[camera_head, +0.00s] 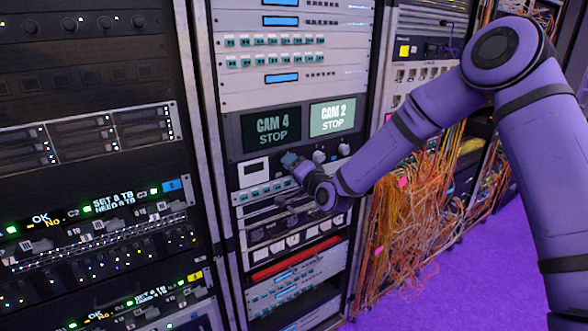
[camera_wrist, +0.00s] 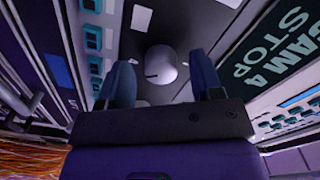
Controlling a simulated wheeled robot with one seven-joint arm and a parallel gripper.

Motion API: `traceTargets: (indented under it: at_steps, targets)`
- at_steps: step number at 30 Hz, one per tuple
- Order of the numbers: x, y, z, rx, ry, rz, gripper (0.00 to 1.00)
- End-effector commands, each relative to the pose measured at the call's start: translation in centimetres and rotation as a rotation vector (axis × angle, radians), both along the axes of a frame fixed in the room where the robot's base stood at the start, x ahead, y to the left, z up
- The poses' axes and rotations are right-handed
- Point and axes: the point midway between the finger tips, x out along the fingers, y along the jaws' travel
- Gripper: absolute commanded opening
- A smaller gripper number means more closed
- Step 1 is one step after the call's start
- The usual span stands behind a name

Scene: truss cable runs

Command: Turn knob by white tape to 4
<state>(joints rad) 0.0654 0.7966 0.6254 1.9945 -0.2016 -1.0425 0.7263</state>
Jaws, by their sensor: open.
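A round pale knob (camera_wrist: 161,64) stands on the dark panel in the wrist view. A short dark mark shows on its left side; I cannot read a number there. A white strip (camera_wrist: 141,18), likely the white tape, is just above it in this view; a white rectangle (camera_head: 255,168) shows left of my gripper in the head view. My gripper (camera_head: 290,160) is open in front of the panel. In the wrist view its two fingers (camera_wrist: 162,82) appear either side of the knob; I cannot tell whether they touch it. The head view hides this knob behind the gripper.
Two other knobs (camera_head: 318,156) (camera_head: 343,149) sit to the right on the same panel. Above are a CAM 4 STOP screen (camera_head: 271,127) and a CAM 2 STOP screen (camera_head: 333,116). Orange cables (camera_head: 405,225) hang at the right. Purple floor (camera_head: 485,265) is clear.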

Motion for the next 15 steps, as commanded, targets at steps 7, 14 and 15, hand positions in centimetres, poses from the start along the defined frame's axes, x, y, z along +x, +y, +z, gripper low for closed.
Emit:
traceTargets:
  at_steps: [7,14,15]
  targets:
    - [-1.8,-1.3,0.0,-0.001,-0.001,0.000,0.60]
    - [-5.5,-3.8,0.0,-0.002,0.000,0.000,0.60]
    - [-6.1,-4.2,0.0,-0.002,0.001,0.000,0.60]
